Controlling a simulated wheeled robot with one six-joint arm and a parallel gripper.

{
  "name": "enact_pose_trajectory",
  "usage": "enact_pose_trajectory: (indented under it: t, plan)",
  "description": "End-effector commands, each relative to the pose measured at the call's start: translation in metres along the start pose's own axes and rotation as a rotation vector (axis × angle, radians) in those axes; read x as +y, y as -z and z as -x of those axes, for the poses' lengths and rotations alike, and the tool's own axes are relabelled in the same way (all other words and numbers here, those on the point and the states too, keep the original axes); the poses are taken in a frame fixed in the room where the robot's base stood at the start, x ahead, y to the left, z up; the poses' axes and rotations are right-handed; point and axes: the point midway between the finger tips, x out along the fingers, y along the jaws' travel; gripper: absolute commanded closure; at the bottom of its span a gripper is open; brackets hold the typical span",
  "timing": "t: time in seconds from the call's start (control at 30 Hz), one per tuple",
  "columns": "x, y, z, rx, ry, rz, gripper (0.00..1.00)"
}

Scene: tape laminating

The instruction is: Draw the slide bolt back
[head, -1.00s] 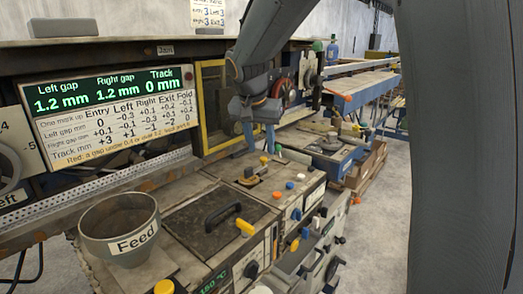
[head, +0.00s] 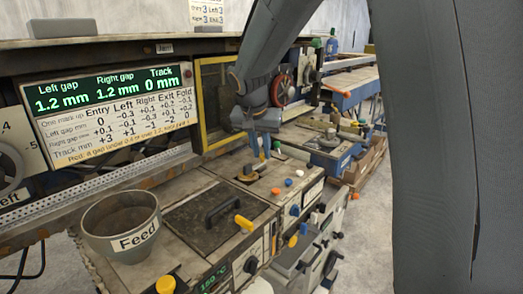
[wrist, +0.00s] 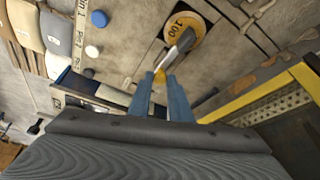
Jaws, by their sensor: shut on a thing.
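My gripper (wrist: 160,78) points away from the wrist camera, its two blue fingers close together. A small yellow piece (wrist: 160,73) shows between the fingertips, and the fingers are shut on it. Beyond it is a round yellow dial (wrist: 184,30) marked 100, with a grey bar across it. In the head view my gripper (head: 262,155) is over the bench top, just beside the dial (head: 247,175). I cannot clearly make out the slide bolt; the fingers hide much of what they hold.
A yellow-framed mesh guard (head: 203,110) stands behind the gripper. Blue (head: 288,182), white and orange knobs sit on the bench to the right. A black-handled plate (head: 190,225) and a Feed bowl (head: 120,220) are nearer.

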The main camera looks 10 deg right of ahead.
Motion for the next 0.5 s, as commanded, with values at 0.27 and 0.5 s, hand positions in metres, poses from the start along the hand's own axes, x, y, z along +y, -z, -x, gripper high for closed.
enact_pose_trajectory:
  t: [0.27,0.5]
  plan:
    - [0.006,0.013,-0.005,0.001,0.0,-0.001,1.0]
    - [0.006,0.013,-0.004,0.001,0.0,0.0,0.69]
